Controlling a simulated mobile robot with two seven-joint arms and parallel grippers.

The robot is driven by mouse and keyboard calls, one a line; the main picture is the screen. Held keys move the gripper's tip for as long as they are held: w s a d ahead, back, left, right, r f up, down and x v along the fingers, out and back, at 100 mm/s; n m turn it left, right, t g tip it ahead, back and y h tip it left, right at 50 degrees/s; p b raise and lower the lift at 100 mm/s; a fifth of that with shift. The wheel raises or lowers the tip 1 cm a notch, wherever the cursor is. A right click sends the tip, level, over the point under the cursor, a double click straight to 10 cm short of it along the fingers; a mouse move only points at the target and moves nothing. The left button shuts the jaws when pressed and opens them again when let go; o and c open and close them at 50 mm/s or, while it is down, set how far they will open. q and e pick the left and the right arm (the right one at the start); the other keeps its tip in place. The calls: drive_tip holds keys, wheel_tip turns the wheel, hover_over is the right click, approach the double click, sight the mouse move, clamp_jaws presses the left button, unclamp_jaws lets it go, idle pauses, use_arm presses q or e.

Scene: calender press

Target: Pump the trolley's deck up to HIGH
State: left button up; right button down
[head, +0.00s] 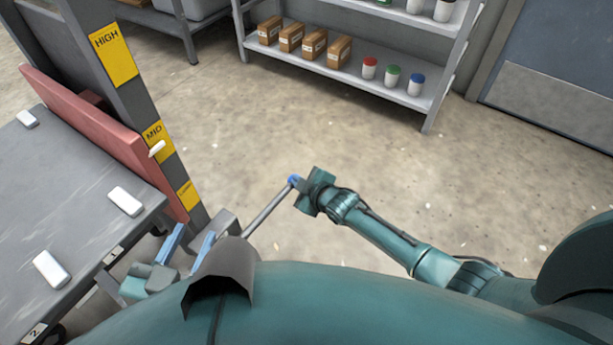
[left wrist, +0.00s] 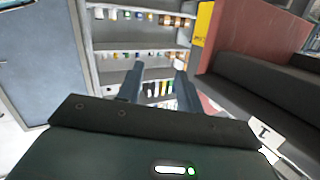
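The trolley's grey deck (head: 70,185) is at the left of the head view, with a red upright plate (head: 105,135) at its far edge. Beside it stands the mast (head: 130,90) with yellow HIGH (head: 112,52), MID (head: 156,138) and a lower label (head: 187,194). A white pointer (head: 156,149) is level with the lower part of MID. A grey pump lever (head: 266,210) slants up to the right. My right gripper (head: 296,182) appears shut on its blue-tipped top end; the fingertips are barely visible. My left gripper (head: 187,244) is open and empty beside the deck; its fingers (left wrist: 157,85) are apart.
White blocks (head: 125,201) lie on the deck. A shelf (head: 345,75) with boxes and coloured jars stands at the back, and a grey-blue door (head: 560,65) is at the right. The floor (head: 400,165) between the trolley and the shelf is clear.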

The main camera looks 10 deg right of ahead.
use_arm(q)
drive_tip(key=shift+s+d+r+m+t+h+b, duration=0.1)
drive_tip(key=shift+d+m+t+h+b, duration=0.25)
drive_tip(key=shift+t+h+b, duration=0.15)
drive_tip(key=shift+s+d+r+m+t+h+b, duration=0.1)
drive_tip(key=shift+d+m+t+h+b, duration=0.1)
drive_tip(key=shift+m+t+h+b, duration=0.3)
use_arm(e)
drive_tip(key=shift+d+f, duration=0.1)
drive_tip(key=shift+f, duration=1.8)
use_arm(q)
drive_tip(key=shift+n, duration=0.25)
use_arm(e)
drive_tip(key=shift+r, duration=0.15)
